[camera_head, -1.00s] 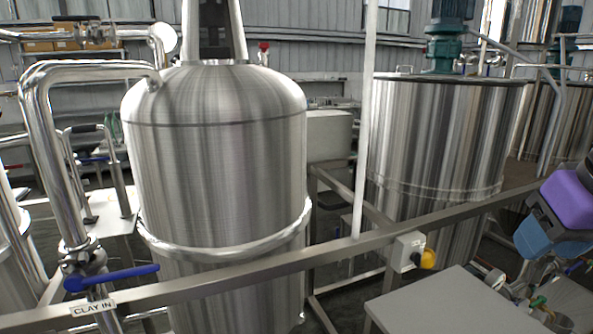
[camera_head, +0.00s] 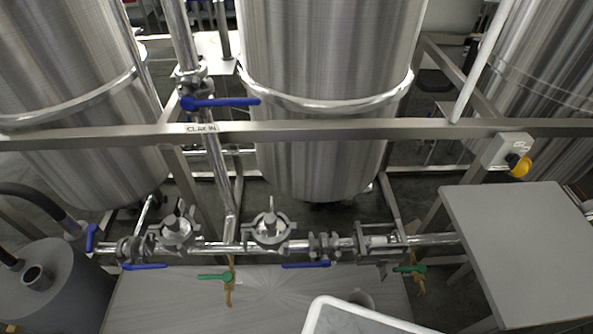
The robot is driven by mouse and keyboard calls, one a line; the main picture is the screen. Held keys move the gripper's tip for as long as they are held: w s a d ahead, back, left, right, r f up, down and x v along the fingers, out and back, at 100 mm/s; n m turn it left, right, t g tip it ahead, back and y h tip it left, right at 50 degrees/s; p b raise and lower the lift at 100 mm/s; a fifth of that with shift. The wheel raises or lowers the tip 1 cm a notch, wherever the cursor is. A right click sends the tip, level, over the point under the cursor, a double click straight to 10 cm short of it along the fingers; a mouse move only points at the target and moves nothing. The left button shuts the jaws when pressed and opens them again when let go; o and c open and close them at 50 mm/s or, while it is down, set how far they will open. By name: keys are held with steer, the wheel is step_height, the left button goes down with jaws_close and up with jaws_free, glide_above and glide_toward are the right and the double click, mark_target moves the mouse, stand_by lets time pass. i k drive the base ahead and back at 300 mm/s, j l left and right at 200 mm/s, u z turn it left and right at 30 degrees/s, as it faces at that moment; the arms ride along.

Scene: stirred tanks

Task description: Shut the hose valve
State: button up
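A black hose (camera_head: 40,200) comes in from the left and meets the left end of the low steel pipe. A blue valve handle (camera_head: 90,238) stands there, roughly across the pipe. More valves sit along this pipe: a blue handle (camera_head: 145,267) and another blue handle (camera_head: 305,265), both lying roughly along it, plus a green handle (camera_head: 214,277) and a right green handle (camera_head: 408,268) above short yellowish outlets. No label marks any of them as the hose valve. My gripper is not in view.
A steel rail (camera_head: 330,130) labelled CLAY IN crosses in front of the tanks, with a blue-handled valve (camera_head: 220,102) above it. A grey table (camera_head: 525,240) stands at right and a grey drum (camera_head: 60,290) at lower left. A white-edged object (camera_head: 350,312) shows at bottom centre.

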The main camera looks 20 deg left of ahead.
mark_target(148, 266)
steer(key=u, duration=2.3)
